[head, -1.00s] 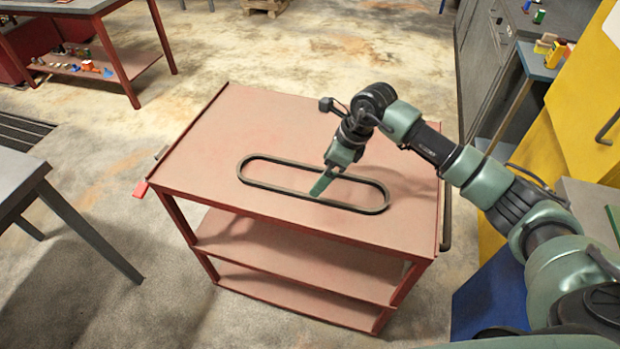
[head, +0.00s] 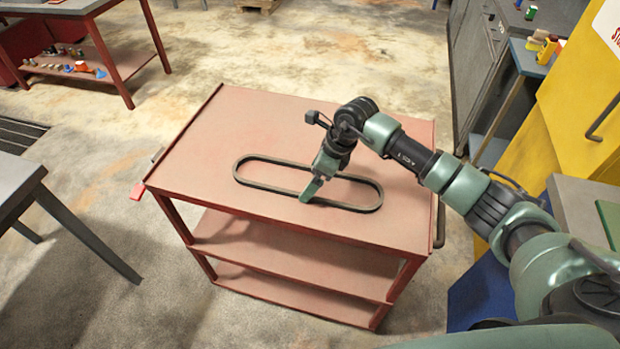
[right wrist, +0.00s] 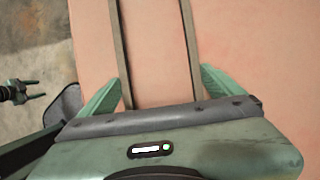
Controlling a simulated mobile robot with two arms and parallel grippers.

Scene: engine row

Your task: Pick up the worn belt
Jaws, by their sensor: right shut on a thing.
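The worn belt (head: 381,195) is a dark, long oval loop on the red trolley's top (head: 260,115). I cannot tell whether it lies flat on the top or is slightly raised. My right gripper (head: 311,188) reaches down over the loop's middle, its green fingertips by the near strand. In the right wrist view, both strands of the belt (right wrist: 190,45) run between the two green fingers (right wrist: 160,90), which are shut on the belt from its outer sides. The gripper's body hides the lower part of the belt there.
The trolley has two lower shelves (head: 290,257), which look empty. A grey table (head: 20,185) stands at left, and a red bench (head: 110,50) with small items stands at back left. A yellow cabinet (head: 580,95) is at right. Floor behind the trolley is clear.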

